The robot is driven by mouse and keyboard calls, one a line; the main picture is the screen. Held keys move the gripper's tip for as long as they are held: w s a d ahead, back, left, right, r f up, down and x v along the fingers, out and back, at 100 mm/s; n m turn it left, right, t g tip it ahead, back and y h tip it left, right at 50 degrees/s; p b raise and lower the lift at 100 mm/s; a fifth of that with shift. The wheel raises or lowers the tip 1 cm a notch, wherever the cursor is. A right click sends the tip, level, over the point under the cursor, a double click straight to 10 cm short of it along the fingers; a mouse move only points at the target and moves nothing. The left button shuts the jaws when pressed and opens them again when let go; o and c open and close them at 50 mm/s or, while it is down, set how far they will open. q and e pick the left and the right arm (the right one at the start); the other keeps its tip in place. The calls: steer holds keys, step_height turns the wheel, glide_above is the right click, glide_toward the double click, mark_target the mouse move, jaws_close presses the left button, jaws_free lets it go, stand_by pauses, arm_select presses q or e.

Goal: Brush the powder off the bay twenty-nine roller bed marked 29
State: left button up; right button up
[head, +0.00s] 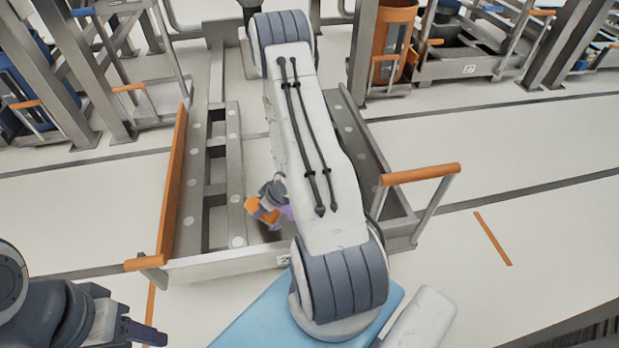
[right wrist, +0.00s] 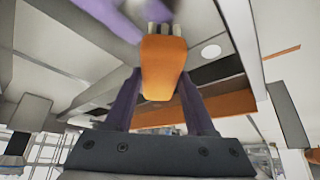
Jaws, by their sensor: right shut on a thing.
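The roller bed (head: 232,170) is a grey metal frame with pale round discs along its rails. A small label (head: 283,260) on its front edge is too small to read, and part of the bed is hidden behind my right arm. My right gripper (head: 268,205) is over the bed, shut on an orange-handled brush (right wrist: 163,70). The brush sits between the purple fingers in the right wrist view, with grey parts at its far end. A blurred purple shape (right wrist: 110,18) lies beyond it; I cannot tell what it is. No powder can be made out. My left gripper (head: 146,334) is low at left, partly visible.
An orange side rail (head: 172,190) runs along the bed's left edge. An orange-topped handle (head: 420,174) stands at its right. Grey posts and other bays with an orange bin (head: 393,35) stand behind.

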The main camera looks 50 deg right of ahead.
steer(key=shift+r+p, duration=1.35)
steer(key=shift+r, duration=0.4)
